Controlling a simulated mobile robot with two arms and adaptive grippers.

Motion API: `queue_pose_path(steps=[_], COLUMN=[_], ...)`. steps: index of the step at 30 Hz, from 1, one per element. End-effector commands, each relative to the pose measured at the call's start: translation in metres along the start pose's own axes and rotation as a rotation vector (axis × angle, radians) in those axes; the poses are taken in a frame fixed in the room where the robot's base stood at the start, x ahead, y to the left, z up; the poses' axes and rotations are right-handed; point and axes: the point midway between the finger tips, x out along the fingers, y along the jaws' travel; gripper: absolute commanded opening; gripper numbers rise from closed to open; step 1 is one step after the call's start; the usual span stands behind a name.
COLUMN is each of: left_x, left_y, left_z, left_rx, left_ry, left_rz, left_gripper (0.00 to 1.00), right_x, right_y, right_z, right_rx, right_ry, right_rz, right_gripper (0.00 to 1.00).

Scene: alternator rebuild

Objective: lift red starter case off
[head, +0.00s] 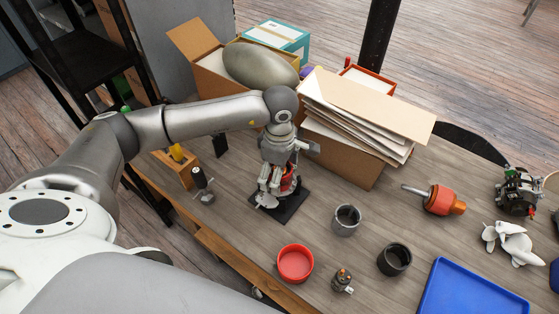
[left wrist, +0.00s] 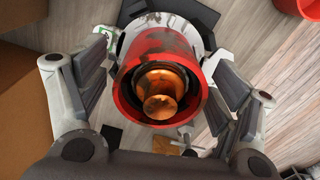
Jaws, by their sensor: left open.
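The red starter case (left wrist: 155,55) is a red cylinder around a rusty orange stepped core (left wrist: 160,90), seen end-on in the left wrist view. In the head view a small red part of the case (head: 287,184) shows behind my gripper's fingers, above a dark base plate (head: 291,207). My left gripper (head: 276,187) points down over it. In the left wrist view, its fingers stand open on both sides of the case, with gaps visible. How deep the fingertips reach is hard to tell. My right gripper is not in view.
Close by stand a grey cup (head: 346,220), a black cup (head: 394,259) and a red bowl (head: 295,263). A box of papers (head: 345,153) is right behind the gripper. A yellow-handled tool block (head: 178,168) is at left, a blue tray (head: 470,290) front right.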

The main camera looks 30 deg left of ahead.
Motion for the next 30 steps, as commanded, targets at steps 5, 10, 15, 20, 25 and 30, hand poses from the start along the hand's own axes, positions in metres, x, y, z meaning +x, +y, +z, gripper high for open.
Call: queue_pose_path(steps=[5, 10, 15, 20, 25, 30], left_x=[0.0035, 0.0032, 0.0030, 0.0029, 0.0027, 0.0026], left_y=[-0.0004, -0.0004, -0.0003, -0.0003, -0.0002, -0.0001], left_z=[0.0004, 0.0004, 0.0004, 0.0004, 0.0004, 0.0003], left_rx=[0.001, 0.001, 0.001, 0.000, 0.000, 0.000], left_ry=[-0.001, -0.001, -0.001, -0.001, -0.001, -0.001], left_rz=[-0.001, -0.001, -0.001, 0.000, 0.000, 0.000], left_gripper=[0.84, 0.81, 0.59, 0.38, 0.16, 0.10], right_x=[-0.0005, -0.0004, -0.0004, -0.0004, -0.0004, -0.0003], right_y=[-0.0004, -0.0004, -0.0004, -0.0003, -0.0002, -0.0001], right_z=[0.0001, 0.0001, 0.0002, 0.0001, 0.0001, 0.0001], right_rx=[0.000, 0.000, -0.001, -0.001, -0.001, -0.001], right_ry=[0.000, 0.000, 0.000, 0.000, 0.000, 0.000], right_rz=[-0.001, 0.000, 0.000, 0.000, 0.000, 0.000], right_gripper=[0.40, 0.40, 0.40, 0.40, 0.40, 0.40])
